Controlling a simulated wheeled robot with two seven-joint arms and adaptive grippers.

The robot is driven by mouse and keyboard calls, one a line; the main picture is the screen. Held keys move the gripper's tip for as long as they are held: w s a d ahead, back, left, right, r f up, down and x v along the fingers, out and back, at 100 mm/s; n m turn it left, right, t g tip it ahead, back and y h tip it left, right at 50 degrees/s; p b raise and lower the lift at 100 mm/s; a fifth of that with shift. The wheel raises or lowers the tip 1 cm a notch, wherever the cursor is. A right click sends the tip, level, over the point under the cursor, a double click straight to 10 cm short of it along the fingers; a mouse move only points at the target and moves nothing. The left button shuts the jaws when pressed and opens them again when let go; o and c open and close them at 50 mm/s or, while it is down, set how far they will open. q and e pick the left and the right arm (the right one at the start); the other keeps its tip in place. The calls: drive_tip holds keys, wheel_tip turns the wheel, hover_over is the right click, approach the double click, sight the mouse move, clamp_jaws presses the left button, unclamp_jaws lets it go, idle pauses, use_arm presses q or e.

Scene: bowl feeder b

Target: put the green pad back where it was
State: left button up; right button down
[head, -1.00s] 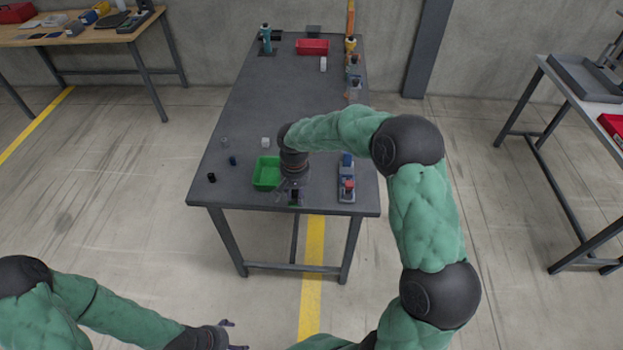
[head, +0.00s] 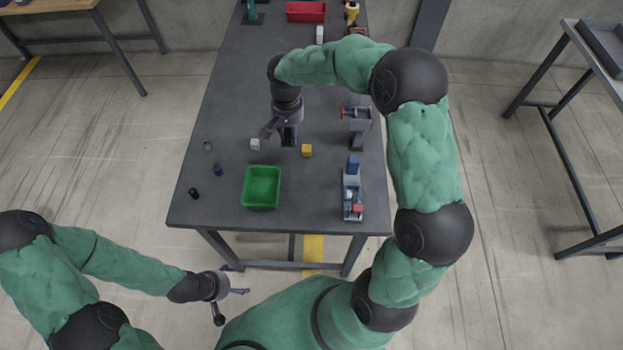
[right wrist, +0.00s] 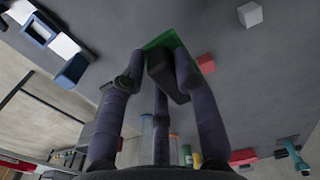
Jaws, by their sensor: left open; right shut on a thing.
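The green pad (head: 288,143) shows as a small green patch under my right gripper (head: 288,132), behind the green bin in the head view. In the right wrist view the green pad (right wrist: 160,42) has a dark block-like grip (right wrist: 166,72) between the fingers of my right gripper (right wrist: 160,80), which is shut on it. I cannot tell whether the pad touches the table. My left gripper (head: 230,288) is open and empty, in front of the table and low at the left.
On the table (head: 235,95) are a green bin (head: 262,187), a yellow block (head: 307,151), a white block (head: 255,144), a blue piece (head: 218,170) and a black piece (head: 194,193). A grey tray with parts (head: 353,195) and a small grey fixture (head: 357,125) stand right. A red bin (head: 306,12) is at the back.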

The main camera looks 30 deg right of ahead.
drive_tip(key=s+f+b, duration=0.1)
drive_tip(key=s+f, duration=0.2)
drive_tip(key=s, duration=0.1)
drive_tip(key=s+f+b, duration=0.1)
drive_tip(key=s+f, duration=0.2)
drive_tip(key=s, duration=0.1)
drive_tip(key=s+f+b, duration=0.1)
drive_tip(key=s+f, duration=0.2)
drive_tip(key=s, duration=0.2)
drive_tip(key=shift+d+b, duration=0.2)
drive_tip(key=shift+b, duration=0.1)
drive_tip(key=shift+s+f, duration=0.25)
drive_tip(key=shift+f, duration=0.05)
drive_tip(key=shift+s+f+b, duration=0.1)
drive_tip(key=shift+f+b, duration=0.5)
drive_tip(key=shift+f, duration=1.05)
drive_tip(key=c, duration=1.4)
unclamp_jaws()
drive_tip(key=shift+f, duration=0.15)
drive_tip(key=o, duration=0.5)
